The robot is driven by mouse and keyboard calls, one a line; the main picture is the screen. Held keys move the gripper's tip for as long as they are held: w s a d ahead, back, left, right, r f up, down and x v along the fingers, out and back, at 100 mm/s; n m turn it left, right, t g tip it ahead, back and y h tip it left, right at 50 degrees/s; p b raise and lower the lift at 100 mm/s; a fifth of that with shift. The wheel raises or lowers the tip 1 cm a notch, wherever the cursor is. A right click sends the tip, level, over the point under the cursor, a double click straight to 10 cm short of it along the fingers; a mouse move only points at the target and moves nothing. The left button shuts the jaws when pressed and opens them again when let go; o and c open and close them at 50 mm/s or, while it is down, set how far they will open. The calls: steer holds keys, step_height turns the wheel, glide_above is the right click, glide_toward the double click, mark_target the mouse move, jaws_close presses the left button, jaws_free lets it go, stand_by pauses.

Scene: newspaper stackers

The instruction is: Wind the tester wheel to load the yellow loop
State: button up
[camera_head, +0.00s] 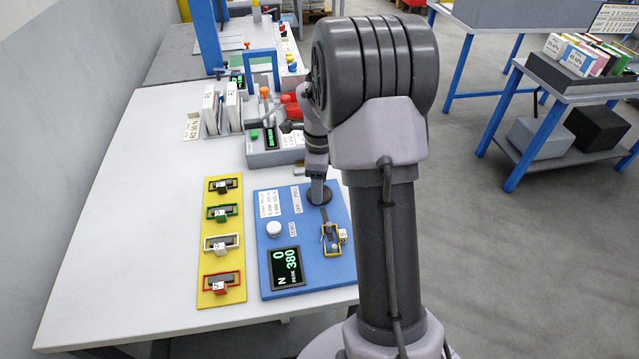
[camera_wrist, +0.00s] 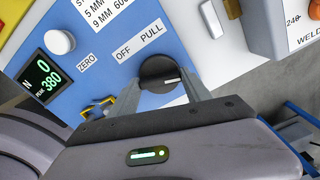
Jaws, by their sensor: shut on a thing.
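The tester is a blue plate (camera_head: 262,235) at the table's front right. Its black wheel (camera_wrist: 158,70) carries a short white mark and sits beside the labels OFF and PULL. My gripper (camera_head: 318,188) points down at the wheel, with its fingers on either side of the wheel in the wrist view, shut on it. The yellow loop (camera_head: 324,243) sits on the fixture at the plate's right side; only a sliver of it (camera_wrist: 97,108) shows in the wrist view, partly hidden by my gripper. The display (camera_head: 286,268) reads 0 N and peak 380.
A white button (camera_head: 274,229) marked ZERO is on the plate. A yellow board (camera_head: 222,289) left of it holds several coloured loops. Behind stand a grey device with a green display (camera_head: 270,138) and a rack of white cards (camera_head: 232,108). The table's left side is clear.

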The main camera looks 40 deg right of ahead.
steer(key=o, duration=1.4)
steer(key=shift+c, duration=0.2)
step_height(320, 180, up, 17)
steer(key=p, duration=0.6)
steer(key=shift+r+p, duration=0.2)
steer(key=shift+p, duration=0.2)
